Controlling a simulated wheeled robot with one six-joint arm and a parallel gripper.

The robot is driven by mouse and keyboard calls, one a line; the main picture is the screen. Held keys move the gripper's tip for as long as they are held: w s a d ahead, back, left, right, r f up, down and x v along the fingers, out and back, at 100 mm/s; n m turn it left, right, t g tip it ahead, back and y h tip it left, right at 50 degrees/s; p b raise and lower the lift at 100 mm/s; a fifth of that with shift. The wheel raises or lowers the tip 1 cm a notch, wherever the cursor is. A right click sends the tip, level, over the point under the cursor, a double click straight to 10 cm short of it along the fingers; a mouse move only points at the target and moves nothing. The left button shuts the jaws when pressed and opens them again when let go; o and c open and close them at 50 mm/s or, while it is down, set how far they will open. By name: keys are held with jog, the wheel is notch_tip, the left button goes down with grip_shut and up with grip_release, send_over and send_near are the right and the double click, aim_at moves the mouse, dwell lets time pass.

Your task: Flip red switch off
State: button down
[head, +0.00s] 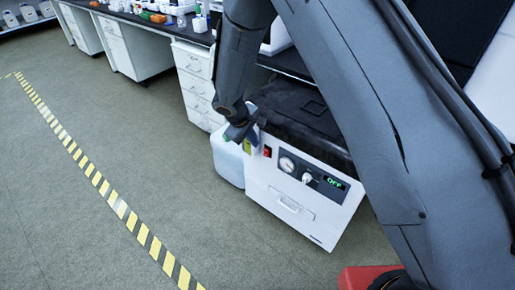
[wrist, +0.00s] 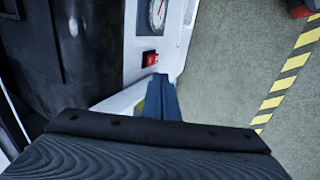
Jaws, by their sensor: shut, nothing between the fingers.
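The red switch (head: 267,151) is on the front panel of a white box-shaped unit (head: 290,206), left of a round gauge (head: 287,164). A green display (head: 333,182) at the panel's right reads OFF. In the wrist view the red switch (wrist: 151,59) sits just beyond the fingertips. My gripper (head: 240,131) is shut and empty at the unit's upper left front corner, close to the switch. In the wrist view my gripper (wrist: 160,80) points toward the switch. I cannot tell whether it touches it.
A pale plastic container (head: 228,160) stands left of the unit. White drawers (head: 197,84) under a dark bench stand behind. Yellow-black floor tape (head: 105,188) runs along open floor at left. A red object (head: 360,278) is at the bottom. My arm hides much of the right.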

jog(key=shift+w+d+v, duration=0.15)
jog(key=shift+v, duration=0.75)
jog(key=shift+w+d+v, duration=0.1)
jog(key=shift+w+v, duration=0.05)
jog(key=shift+v, duration=0.75)
jog(key=shift+r, duration=0.2)
